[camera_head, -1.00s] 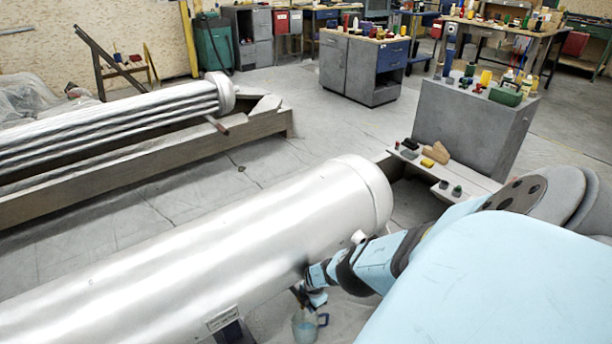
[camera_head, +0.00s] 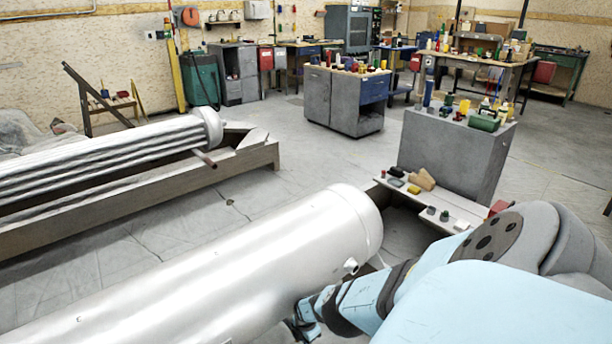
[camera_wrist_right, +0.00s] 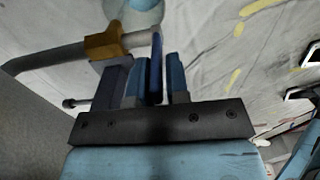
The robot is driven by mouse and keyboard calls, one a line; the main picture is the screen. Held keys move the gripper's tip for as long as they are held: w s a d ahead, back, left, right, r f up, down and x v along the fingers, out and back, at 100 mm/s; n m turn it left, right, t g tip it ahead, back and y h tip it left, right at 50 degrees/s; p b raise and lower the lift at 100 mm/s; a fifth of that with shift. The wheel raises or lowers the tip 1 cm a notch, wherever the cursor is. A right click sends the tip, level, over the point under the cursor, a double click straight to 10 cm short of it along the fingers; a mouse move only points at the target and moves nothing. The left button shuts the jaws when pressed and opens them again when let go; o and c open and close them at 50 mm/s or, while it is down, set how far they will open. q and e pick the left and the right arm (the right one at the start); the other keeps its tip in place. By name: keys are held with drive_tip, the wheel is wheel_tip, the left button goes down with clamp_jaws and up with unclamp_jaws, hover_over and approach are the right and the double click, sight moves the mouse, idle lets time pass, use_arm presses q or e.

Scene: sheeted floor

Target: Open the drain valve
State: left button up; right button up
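The large silver tank (camera_head: 230,265) lies along the front in the head view. In the right wrist view a pipe (camera_wrist_right: 55,60) leads to a brass-coloured valve body (camera_wrist_right: 103,44). A thin blue handle (camera_wrist_right: 157,62), seen edge-on, stands at the valve's right end. My right gripper (camera_wrist_right: 157,82) has its blue fingers close on either side of the handle. I cannot tell whether both fingers touch it. In the head view this gripper (camera_head: 308,326) is low beside the tank's near side; the valve is hidden there. My left gripper is not in view.
A light blue container (camera_wrist_right: 140,14) sits beyond the valve. A low shelf with small items (camera_head: 450,213) and a grey cabinet (camera_head: 455,150) stand beyond the tank's end. A tube bundle (camera_head: 110,155) rests in a trough at the left. Floor is clear between.

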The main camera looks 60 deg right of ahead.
drive_tip(key=shift+o, duration=1.3)
use_arm(q)
drive_tip(key=p, duration=0.3)
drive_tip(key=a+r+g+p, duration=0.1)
drive_tip(key=p, duration=0.3)
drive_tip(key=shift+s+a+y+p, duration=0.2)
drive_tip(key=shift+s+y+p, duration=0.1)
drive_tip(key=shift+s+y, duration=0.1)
use_arm(e)
wheel_tip(320, 180, up, 8)
drive_tip(key=shift+f, duration=0.2)
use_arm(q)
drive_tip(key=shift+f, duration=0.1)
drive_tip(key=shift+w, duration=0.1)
use_arm(e)
drive_tip(key=shift+a+f, duration=0.1)
drive_tip(key=shift+a, duration=0.05)
